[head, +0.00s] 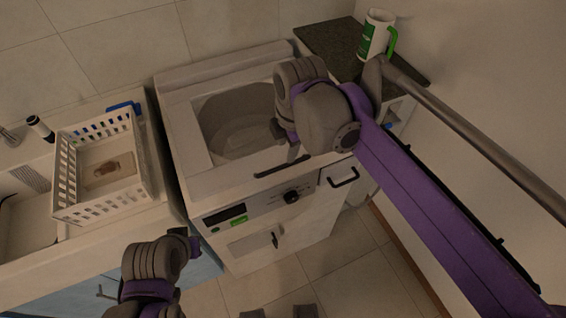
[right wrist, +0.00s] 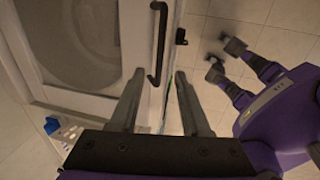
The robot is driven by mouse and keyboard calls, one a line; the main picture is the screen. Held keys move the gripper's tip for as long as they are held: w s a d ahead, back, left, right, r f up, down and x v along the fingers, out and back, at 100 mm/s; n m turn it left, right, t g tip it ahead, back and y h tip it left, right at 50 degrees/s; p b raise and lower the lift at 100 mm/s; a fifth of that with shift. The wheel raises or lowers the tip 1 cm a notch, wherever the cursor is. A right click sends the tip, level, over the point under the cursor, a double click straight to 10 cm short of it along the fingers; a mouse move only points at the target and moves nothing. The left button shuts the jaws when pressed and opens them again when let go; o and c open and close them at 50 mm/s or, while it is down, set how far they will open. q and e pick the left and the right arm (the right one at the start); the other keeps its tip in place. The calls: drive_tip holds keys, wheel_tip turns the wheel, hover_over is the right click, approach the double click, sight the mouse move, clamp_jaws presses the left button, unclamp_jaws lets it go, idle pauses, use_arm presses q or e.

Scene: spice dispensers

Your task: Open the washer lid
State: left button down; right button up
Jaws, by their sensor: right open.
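The white washer (head: 262,215) stands in the middle of the head view. Its lid (head: 187,128) looks shut, and the round tub shows through its window. A black bar handle (head: 270,172) lies along the lid's front edge; it also shows in the right wrist view (right wrist: 159,42). My right gripper (head: 286,143) is over the lid's front edge, close to the handle. In the right wrist view its fingers (right wrist: 158,76) are apart, with the handle's lower end near the gap; contact is unclear. My left gripper (head: 192,243) is low, left of the washer's front; its jaws are unclear.
A white basket (head: 75,211) with a brown item sits on the counter at left. That cabinet has a black front handle (head: 343,178). The tiled floor (head: 350,255) ahead of the washer is clear.

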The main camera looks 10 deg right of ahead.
sight(283, 166)
drive_tip(key=f, duration=0.3)
drive_tip(key=w+f, duration=0.1)
drive_tip(key=f, duration=0.4)
drive_tip(key=shift+w+a+f, duration=0.3)
drive_tip(key=shift+f, duration=0.1)
clamp_jaws()
idle(0.9)
